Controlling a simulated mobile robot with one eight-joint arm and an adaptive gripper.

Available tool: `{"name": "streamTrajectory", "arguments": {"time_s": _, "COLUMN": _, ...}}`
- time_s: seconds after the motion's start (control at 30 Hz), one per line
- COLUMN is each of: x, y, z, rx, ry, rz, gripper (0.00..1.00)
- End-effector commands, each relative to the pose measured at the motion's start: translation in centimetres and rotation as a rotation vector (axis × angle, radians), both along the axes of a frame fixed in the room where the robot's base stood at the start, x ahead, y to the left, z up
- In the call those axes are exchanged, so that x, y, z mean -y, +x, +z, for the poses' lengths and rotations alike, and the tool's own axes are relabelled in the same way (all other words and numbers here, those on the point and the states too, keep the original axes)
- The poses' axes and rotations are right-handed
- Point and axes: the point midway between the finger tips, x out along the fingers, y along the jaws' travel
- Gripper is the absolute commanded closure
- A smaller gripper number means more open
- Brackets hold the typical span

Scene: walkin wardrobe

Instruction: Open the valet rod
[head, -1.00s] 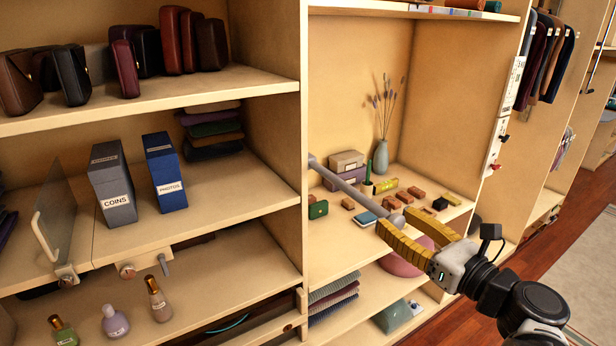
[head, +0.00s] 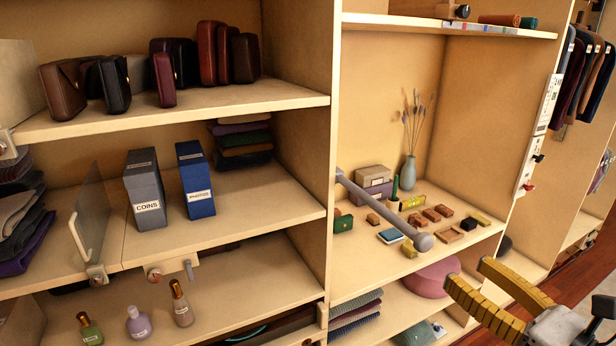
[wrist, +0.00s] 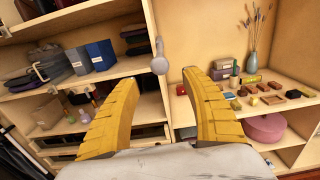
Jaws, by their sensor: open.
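The valet rod (head: 383,210) is a grey bar with a round knob at its end. It sticks out from the front edge of the upright panel between the two shelf bays. In the wrist view its knob (wrist: 159,65) shows ahead, between and beyond the fingertips. My gripper (head: 466,275) has yellow ribbed fingers and is open and empty. In the head view it is at the lower right, below and to the right of the knob, apart from it. It also shows at the bottom of the wrist view (wrist: 158,82).
The right bay's shelf (head: 352,283) holds small boxes, a vase (head: 409,170) and several small items behind the rod. A glass panel (head: 88,215) with a handle stands at the left. Perfume bottles (head: 138,323) stand on the lower left shelf. Space before the knob is clear.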

Motion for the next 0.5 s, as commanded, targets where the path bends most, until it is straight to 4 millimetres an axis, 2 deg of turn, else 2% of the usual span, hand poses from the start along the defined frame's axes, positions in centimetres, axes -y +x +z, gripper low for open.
{"name": "streamTrajectory", "arguments": {"time_s": 0.2, "x": 0.5, "y": -1.7, "z": 0.0, "rx": 0.000, "ry": 0.000, "rz": -0.003, "gripper": 0.44}}
{"name": "streamTrajectory", "arguments": {"time_s": 0.5, "x": 0.6, "y": -1.9, "z": 0.0, "rx": 0.000, "ry": 0.000, "rz": -0.002, "gripper": 0.44}}
